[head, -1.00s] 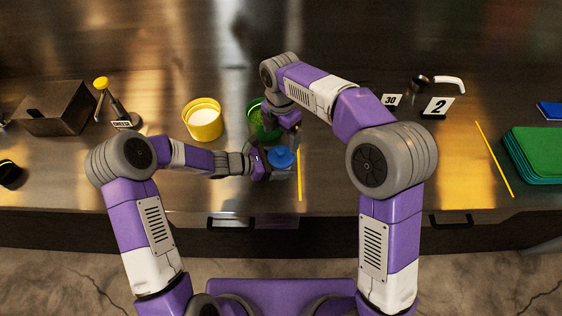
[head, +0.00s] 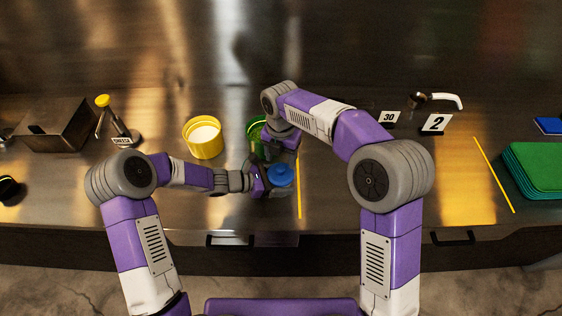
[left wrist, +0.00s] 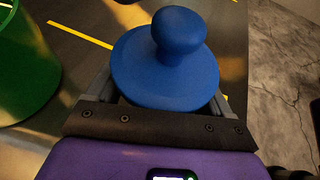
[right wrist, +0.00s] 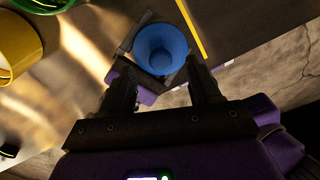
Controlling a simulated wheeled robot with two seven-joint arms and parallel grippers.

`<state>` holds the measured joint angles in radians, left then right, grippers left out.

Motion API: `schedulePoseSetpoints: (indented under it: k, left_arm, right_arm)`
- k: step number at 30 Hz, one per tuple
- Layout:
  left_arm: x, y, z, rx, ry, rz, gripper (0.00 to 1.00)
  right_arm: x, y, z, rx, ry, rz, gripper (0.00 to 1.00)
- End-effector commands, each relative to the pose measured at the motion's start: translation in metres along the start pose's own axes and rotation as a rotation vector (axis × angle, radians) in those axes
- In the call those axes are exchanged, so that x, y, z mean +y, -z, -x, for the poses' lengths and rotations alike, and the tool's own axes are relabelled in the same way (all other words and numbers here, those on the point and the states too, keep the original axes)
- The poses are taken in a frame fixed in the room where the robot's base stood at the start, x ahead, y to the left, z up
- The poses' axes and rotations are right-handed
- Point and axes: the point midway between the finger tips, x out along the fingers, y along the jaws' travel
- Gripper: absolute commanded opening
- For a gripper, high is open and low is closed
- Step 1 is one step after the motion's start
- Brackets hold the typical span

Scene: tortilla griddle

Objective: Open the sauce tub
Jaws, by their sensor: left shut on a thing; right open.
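The sauce tub has a blue lid with a round knob (head: 281,176), near the front of the counter. The lid fills the middle of the left wrist view (left wrist: 165,75) and appears from above in the right wrist view (right wrist: 163,48). My left gripper (head: 268,182) is shut on the sauce tub from the left, its fingers on both sides below the lid. The tub's body is mostly hidden. The lid sits on top. My right gripper (right wrist: 163,85) is open and empty, its fingers apart and pointing toward the lid without visibly touching it.
A yellow tub (head: 203,150) with white contents and a green tub (head: 254,124) stand behind and left. A yellow line (head: 299,195) runs just right of the sauce tub. A metal box (head: 58,125) is at left, green trays (head: 535,165) at far right.

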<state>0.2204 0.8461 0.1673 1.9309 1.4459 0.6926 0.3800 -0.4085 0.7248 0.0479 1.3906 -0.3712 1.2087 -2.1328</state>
Motion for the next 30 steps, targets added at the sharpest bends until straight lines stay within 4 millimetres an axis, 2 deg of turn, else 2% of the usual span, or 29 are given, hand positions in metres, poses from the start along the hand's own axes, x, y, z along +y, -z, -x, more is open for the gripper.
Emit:
schedulePoseSetpoints:
  k: [3,7,18,20,30]
  left_arm:
    - [0.000,0.000,0.000,0.000,0.000,0.000,0.26]
    - [0.000,0.000,0.000,0.000,0.000,0.000,0.26]
    - [0.000,0.000,0.000,0.000,0.000,0.000,0.26]
    - [0.000,0.000,0.000,0.000,0.000,0.000,0.26]
    - [0.000,0.000,0.000,0.000,0.000,0.000,0.26]
  right_arm:
    - [-0.001,0.000,-0.017,0.001,0.002,-0.001,0.62]
    - [0.000,0.000,-0.029,0.001,0.001,0.000,0.62]
    - [0.000,0.000,-0.034,0.000,0.000,-0.001,0.62]
    - [0.000,0.000,-0.034,0.000,0.000,-0.001,0.54]
    - [0.000,0.000,-0.034,0.000,0.000,-0.001,0.02]
